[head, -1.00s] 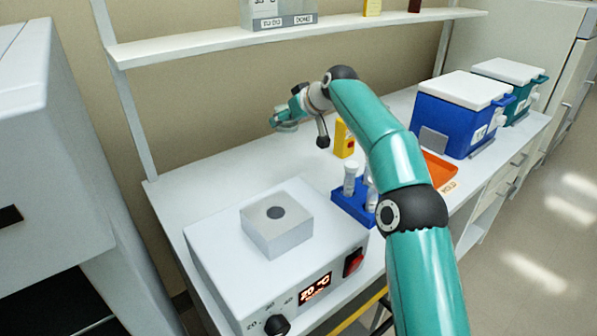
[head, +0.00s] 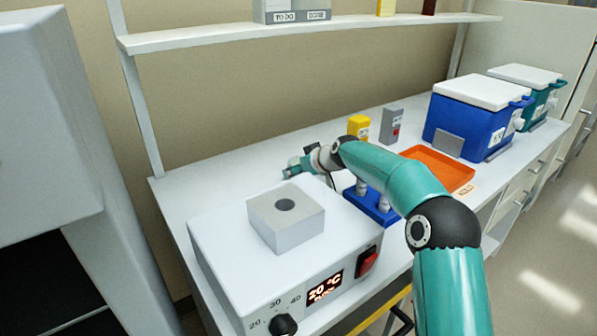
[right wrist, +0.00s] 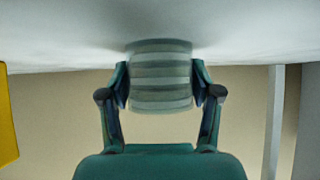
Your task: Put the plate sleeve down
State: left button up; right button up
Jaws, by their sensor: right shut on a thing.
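The plate sleeve (right wrist: 160,78) is a pale, see-through stack with grey-green bands. In the right wrist view it sits between the two fingers of my right gripper (right wrist: 160,88), which is shut on it. The white bench top (right wrist: 60,35) fills the upper part of that view, and a soft shadow lies by the sleeve's end. I cannot tell whether the sleeve touches the bench. In the head view my right gripper (head: 294,169) is low over the bench behind the heater block; the sleeve is mostly hidden there. My left gripper is not in view.
A heater (head: 225,248) with a grey block (head: 265,228) stands in front. A blue rack with tubes (head: 368,206), a yellow container (head: 358,124), a grey box (head: 391,125) and an orange tray (head: 446,172) are to the right. Bench left of the gripper is clear.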

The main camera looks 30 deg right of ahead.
jog(key=o, duration=1.2)
jog(key=shift+o, duration=0.2)
jog(key=shift+s, duration=0.1)
jog(key=b+v, duration=0.1)
jog(key=v, duration=1.1)
jog(key=shift+r, duration=0.1)
